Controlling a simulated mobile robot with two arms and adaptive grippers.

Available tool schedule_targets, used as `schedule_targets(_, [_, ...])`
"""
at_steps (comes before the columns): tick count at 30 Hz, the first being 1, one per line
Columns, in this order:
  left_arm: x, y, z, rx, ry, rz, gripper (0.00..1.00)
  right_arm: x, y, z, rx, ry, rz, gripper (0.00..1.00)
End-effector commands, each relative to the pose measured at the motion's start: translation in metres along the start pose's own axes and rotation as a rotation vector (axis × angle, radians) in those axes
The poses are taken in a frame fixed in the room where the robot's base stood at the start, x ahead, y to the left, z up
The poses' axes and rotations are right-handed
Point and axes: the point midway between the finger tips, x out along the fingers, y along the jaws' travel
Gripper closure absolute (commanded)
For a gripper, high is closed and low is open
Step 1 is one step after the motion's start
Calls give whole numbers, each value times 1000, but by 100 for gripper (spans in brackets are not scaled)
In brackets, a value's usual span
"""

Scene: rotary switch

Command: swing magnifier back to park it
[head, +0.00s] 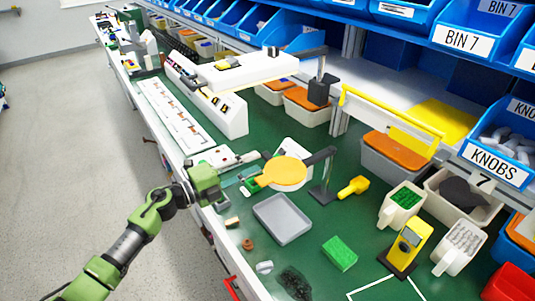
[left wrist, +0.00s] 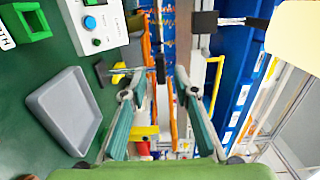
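The magnifier's round orange-yellow disc (head: 284,171) sits level above the bench on a dark arm, joined to an upright stand (head: 322,192) at its right. My left gripper (head: 258,169) is at the disc's left side, close to its edge; I cannot tell whether they touch. In the left wrist view my left gripper (left wrist: 153,92) has its teal fingers spread, with nothing clearly held between them. The stand's dark post and base (left wrist: 110,72) show beyond the fingers in that sideways picture. The disc cannot be made out surely there. My right gripper is not in view.
A grey tray (head: 283,219) lies in front of the stand, with a green block (head: 339,253) and a yellow-handled tool (head: 353,187) nearby. A white lamp (head: 250,72) overhangs the bench behind. Blue bins (head: 468,37) line the shelf. Small parts lie at the front edge.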

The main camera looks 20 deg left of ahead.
Motion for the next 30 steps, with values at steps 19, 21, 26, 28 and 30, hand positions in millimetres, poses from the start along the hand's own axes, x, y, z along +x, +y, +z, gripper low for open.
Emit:
schedule_targets(19, [59,0,0,-1,1,1,72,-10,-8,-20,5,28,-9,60])
schedule_targets(21, [59,0,0,-1,1,0,72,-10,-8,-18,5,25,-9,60])
schedule_targets(26, [59,0,0,-1,0,0,100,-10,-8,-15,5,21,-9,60])
schedule_targets(28, [59,0,0,-1,0,0,100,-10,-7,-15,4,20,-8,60])
schedule_targets(30, [59,0,0,-1,0,1,100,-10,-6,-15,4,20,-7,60])
